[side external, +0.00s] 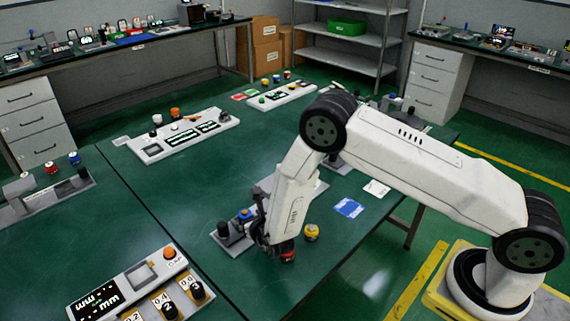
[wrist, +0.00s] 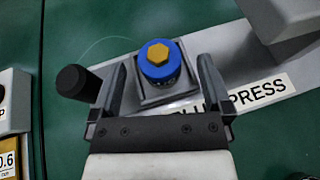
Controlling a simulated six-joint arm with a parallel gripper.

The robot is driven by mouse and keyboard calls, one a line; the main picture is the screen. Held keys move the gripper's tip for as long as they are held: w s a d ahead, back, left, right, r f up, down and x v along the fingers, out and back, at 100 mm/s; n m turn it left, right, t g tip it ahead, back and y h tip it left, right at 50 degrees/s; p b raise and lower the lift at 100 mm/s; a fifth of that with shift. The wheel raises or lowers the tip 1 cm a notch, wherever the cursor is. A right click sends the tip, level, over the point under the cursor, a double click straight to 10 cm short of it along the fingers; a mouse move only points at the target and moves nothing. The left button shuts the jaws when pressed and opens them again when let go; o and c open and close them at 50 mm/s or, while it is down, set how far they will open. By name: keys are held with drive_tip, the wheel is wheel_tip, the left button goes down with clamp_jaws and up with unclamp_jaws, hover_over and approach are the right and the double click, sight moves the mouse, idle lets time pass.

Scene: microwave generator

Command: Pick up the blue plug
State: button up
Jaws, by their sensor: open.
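The blue plug (wrist: 160,66) is a short blue cylinder with a yellow hexagonal top. In the wrist view it sits upright on a square grey seat of a light grey base labelled with "PRESS" (wrist: 215,107). My gripper (wrist: 161,75) is open, with one finger on each side of the plug and a gap showing on both sides. In the side external view the plug (side external: 245,213) shows as a small blue spot beside my gripper (side external: 256,208), partly hidden by it.
A black knob (wrist: 77,82) stands just left of my gripper. A yellow plug (side external: 312,232) and a red one (side external: 287,252) stand close by on the green table. A blue card (side external: 349,208) lies to the right. A panel with dials (side external: 135,290) lies at the front left.

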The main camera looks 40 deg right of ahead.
drive_tip(key=shift+w+d+f, duration=0.15)
drive_tip(key=shift+w+f, duration=0.05)
drive_tip(key=shift+w, duration=0.25)
clamp_jaws()
idle(0.3)
